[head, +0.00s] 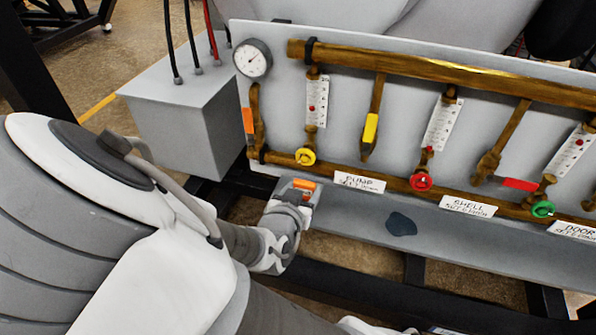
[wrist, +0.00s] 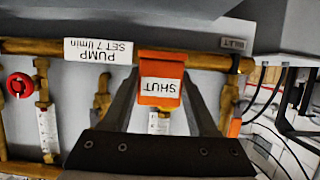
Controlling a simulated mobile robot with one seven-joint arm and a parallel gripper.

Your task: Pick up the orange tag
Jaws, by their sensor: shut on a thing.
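The orange tag (wrist: 160,64) is in the wrist view, with a white label that reads SHUT upside down. My gripper (wrist: 160,92) is shut on it, with one finger along each side. In the head view the orange tag (head: 303,184) shows as a small orange patch at the end of my gripper (head: 298,193). It is in front of the panel's lower edge, just left of the PUMP label. I cannot tell whether the tag touches the ledge or the panel.
The panel carries brass pipes (head: 440,70), a gauge (head: 253,59), flow tubes and yellow, red and green knobs. An orange lever handle (head: 248,120) is at its left. A grey box (head: 185,110) stands left. A dark cloth-like patch (head: 401,223) lies on the ledge (head: 470,248).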

